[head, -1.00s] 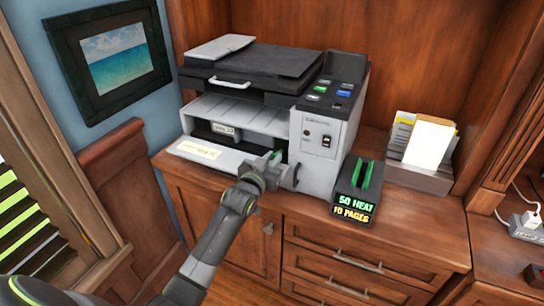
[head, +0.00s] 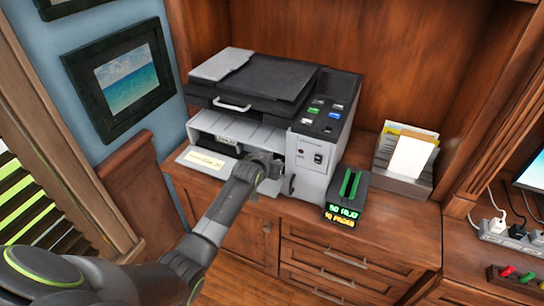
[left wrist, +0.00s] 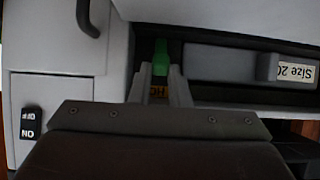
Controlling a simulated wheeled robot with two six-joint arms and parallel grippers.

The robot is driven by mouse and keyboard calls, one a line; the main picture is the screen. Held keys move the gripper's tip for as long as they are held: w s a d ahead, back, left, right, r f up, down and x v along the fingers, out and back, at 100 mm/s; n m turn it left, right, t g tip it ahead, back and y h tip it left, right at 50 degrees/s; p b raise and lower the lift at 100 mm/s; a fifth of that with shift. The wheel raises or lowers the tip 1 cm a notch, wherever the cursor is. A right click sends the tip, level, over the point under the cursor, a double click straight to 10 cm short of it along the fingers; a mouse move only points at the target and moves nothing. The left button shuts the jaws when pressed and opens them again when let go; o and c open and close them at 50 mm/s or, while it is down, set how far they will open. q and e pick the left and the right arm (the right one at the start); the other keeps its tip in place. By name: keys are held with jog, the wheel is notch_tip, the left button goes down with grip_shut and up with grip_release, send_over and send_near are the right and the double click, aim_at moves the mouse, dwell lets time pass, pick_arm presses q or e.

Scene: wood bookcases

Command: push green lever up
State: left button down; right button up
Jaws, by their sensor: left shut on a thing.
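The printer (head: 318,170) stands on the wooden cabinet with its front compartment open. In the left wrist view the green lever (left wrist: 161,56) shows at the tips of my left gripper's two fingers (left wrist: 160,78), inside the dark opening. My left gripper (head: 270,164) is at the printer's front, just left of the control panel side, and is shut on the green lever. In the head view the gripper hides the lever. My right gripper is not in view.
A black box with green bars (head: 347,196) stands right of the printer. A paper holder (head: 405,172) is farther right. A lowered front flap (head: 207,163) lies left of my gripper. A drawer labelled with a size (left wrist: 225,64) shows in the left wrist view.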

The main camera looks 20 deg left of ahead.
pick_arm(q)
jog(key=shift+w+r+g+p, duration=0.25)
jog(key=shift+g+p, duration=0.15)
jog(key=shift+p, duration=0.2)
jog(key=c, duration=1.4)
grip_release()
jog(key=shift+o, duration=0.2)
jog(key=shift+s, duration=0.15)
jog(key=b+v, duration=0.1)
jog(key=v, duration=1.6)
jog(key=shift+r, duration=0.1)
